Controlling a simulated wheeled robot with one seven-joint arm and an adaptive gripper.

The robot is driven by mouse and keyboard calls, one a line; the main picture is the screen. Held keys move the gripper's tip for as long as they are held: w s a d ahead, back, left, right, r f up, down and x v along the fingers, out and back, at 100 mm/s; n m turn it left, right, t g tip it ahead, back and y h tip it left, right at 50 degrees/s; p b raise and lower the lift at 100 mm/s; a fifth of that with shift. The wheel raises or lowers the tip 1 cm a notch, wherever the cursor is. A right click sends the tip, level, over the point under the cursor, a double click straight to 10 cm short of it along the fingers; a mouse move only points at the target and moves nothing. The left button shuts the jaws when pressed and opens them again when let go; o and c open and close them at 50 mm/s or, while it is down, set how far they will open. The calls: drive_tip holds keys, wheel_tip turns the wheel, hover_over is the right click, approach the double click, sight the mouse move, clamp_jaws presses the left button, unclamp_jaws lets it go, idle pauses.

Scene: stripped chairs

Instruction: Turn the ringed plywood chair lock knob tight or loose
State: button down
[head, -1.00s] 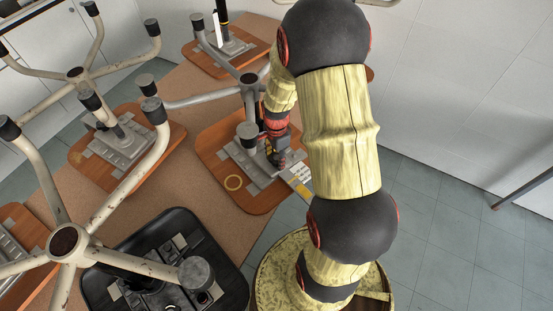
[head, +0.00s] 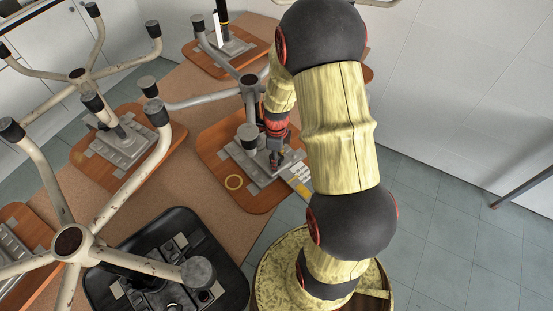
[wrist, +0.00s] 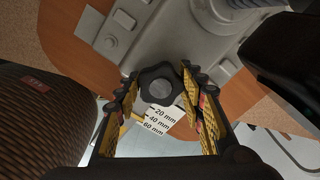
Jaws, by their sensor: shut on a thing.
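In the wrist view the lock knob (wrist: 160,85) is a dark lobed knob with a grey round centre, at the edge of the plate (wrist: 185,40). My gripper (wrist: 160,90) is shut on the knob, its yellow-padded fingers on the left and right sides of it. In the head view my gripper (head: 275,158) is at the plate's right side, and the knob is hard to make out.
A label card marked in millimetres (wrist: 160,121) lies beyond the knob. Other upturned chairs surround this one: a black-seated one (head: 220,262) in front, plywood ones at left (head: 165,150) and back (head: 200,58). Their pale legs stick up.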

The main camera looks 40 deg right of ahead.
drive_tip(key=shift+s+a+f, duration=0.25)
drive_tip(key=shift+s+f, duration=0.15)
drive_tip(key=shift+s, duration=0.05)
drive_tip(key=shift+m, duration=1)
drive_tip(key=c, duration=1.4)
unclamp_jaws()
drive_tip(key=shift+o, duration=1.3)
drive_tip(key=shift+w, duration=0.15)
drive_tip(key=shift+o, duration=0.4)
drive_tip(key=shift+w+d+r, duration=0.15)
drive_tip(key=shift+r, duration=0.05)
